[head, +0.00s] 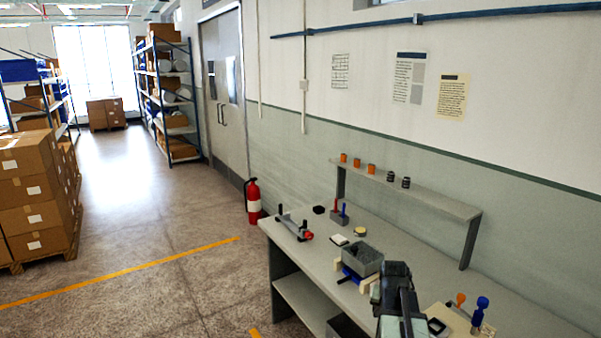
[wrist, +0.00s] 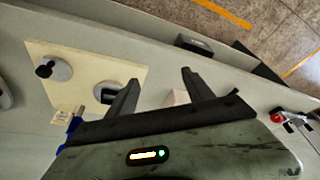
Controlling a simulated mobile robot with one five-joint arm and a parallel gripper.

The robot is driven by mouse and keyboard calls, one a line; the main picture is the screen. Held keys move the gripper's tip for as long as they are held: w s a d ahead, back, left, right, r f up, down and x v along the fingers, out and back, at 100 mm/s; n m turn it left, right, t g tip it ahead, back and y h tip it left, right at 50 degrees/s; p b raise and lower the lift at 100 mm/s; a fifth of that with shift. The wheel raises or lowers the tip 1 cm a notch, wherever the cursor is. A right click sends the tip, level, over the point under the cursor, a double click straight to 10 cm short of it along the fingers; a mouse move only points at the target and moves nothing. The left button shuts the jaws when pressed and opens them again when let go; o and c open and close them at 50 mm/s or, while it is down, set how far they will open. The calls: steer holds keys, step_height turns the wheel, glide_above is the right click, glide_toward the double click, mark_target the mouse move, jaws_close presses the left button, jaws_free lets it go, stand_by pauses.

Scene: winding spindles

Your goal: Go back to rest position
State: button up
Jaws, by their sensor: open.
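My gripper (wrist: 160,80) shows in the wrist view with its two dark fingers spread apart and nothing held between them. A cream block (wrist: 175,98) shows in the gap behind the fingers; how far below it lies I cannot tell. A cream board (wrist: 85,75) with two grey round bases lies left of the fingers; one base bears a black knob (wrist: 44,70). In the head view my dark arm (head: 397,295) reaches over the workbench (head: 315,255) and hides part of it. The board's edge (head: 447,318) shows right of the arm, near an orange-topped and a blue-topped piece.
A grey bin (head: 362,257) stands on the bench left of my arm. A device with a red end (head: 307,235) lies farther left. A raised shelf (head: 425,196) at the wall holds several orange and dark spools. The floor left of the bench is open.

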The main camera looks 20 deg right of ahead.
steer(key=w+a+f+n+y, duration=0.1)
steer(key=w+a+n, duration=0.25)
steer(key=a, duration=1.25)
steer(key=s+a+f+n+g, duration=0.1)
steer(key=s+a+n, duration=0.1)
steer(key=a, duration=0.7)
steer(key=s+a+f+n+g+y+b, duration=0.1)
steer(key=s+a+n, duration=0.2)
steer(key=a, duration=0.7)
steer(key=shift+s+g+y, duration=0.3)
steer(key=shift+s+g, duration=0.1)
steer(key=shift+s, duration=0.2)
